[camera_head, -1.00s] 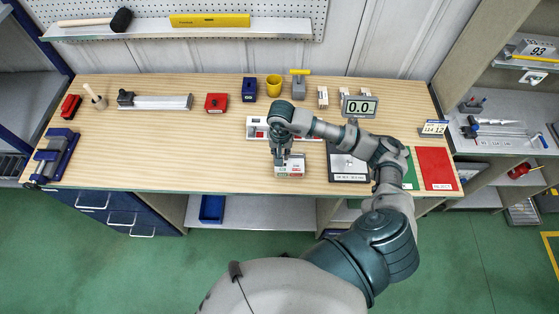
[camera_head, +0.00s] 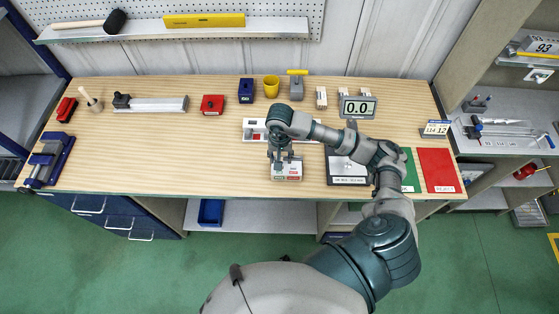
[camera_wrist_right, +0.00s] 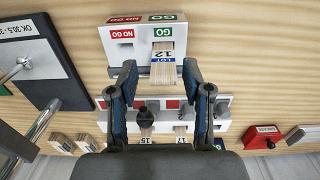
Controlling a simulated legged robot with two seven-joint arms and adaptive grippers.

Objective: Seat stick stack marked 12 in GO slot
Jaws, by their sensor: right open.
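The gauge block (camera_head: 287,174) is white and grey and sits near the table's front edge. The right wrist view shows the block (camera_wrist_right: 125,50) with a red NO GO label and a green GO label above its two slots. The stick stack marked 12 (camera_wrist_right: 165,48) is pale wood with a blue and white lot label. Its far end is in the GO slot; how deep it sits I cannot tell. My right gripper (camera_wrist_right: 160,75) is open, with one finger on each side of the stack's near end, apart from it. It also shows above the block (camera_head: 279,158) in the head view. My left gripper is not in view.
A white rack (camera_head: 255,130) behind the block holds stacks marked 15 and 17. A plate-topped scale (camera_head: 338,176) stands to the right, its display (camera_head: 358,108) reading 0.0. Green and red mats (camera_head: 436,168) lie farther right. The table's left middle is clear.

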